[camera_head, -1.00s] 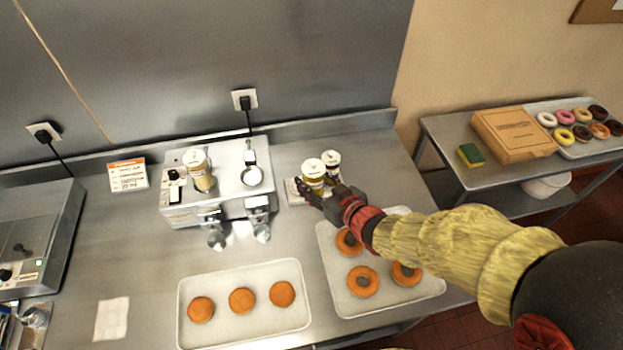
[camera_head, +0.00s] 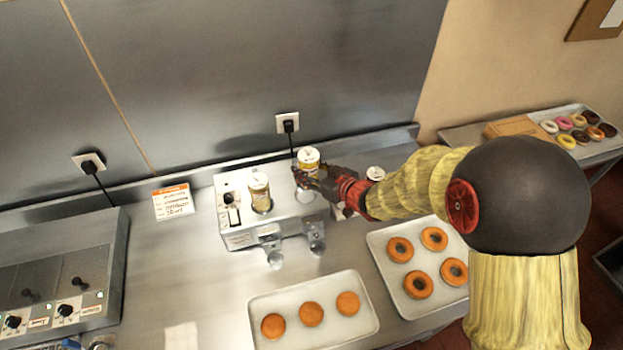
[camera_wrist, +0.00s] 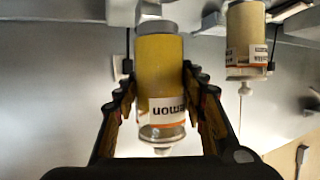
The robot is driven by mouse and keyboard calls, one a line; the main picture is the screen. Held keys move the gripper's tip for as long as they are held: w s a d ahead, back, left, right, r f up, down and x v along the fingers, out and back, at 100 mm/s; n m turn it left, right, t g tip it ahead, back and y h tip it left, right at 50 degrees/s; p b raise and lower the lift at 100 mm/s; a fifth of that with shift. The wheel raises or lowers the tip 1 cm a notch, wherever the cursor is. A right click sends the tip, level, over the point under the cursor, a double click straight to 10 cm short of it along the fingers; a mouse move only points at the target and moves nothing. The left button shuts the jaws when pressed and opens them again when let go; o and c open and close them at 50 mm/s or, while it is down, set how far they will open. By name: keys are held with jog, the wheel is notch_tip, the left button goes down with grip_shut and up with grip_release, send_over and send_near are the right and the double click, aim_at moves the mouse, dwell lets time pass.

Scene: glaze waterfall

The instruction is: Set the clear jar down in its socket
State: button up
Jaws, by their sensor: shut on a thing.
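The clear jar (camera_head: 308,160) holds yellow contents and has a white lid. In the wrist view the jar (camera_wrist: 160,80) stands between my fingers, its label upside down in the picture. My gripper (camera_head: 306,177) is shut around its side. The jar is above the right part of the metal filling machine (camera_head: 240,236), roughly upright. The socket under it is mostly hidden by my gripper and the jar, and I cannot tell whether the jar's grey neck touches it.
A tan-filled jar (camera_head: 260,192) stands in the machine's left socket, close beside mine; it also shows in the wrist view (camera_wrist: 246,40). Another white-lidded jar (camera_head: 375,173) is behind my arm. Trays of round buns (camera_head: 262,335) and ring doughnuts (camera_head: 384,262) lie in front.

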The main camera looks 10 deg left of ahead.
jog(key=shift+a+r, duration=0.3)
jog(key=shift+r, duration=0.1)
jog(key=shift+s+a, duration=0.2)
jog(key=shift+a, duration=0.15)
jog(key=shift+w+d+f+b, duration=0.1)
jog(key=shift+d+f+b, duration=0.1)
jog(key=shift+f+b, duration=0.2)
jog(key=shift+a+f+b, duration=0.1)
jog(key=shift+f+b, duration=0.45)
jog(key=shift+f, duration=0.05)
jog(key=shift+f+b, duration=1.05)
jog(key=shift+f, duration=0.25)
jog(key=shift+f+b, duration=0.55)
jog(key=shift+f, duration=0.4)
jog(key=o, duration=1.6)
jog(key=shift+f, duration=0.15)
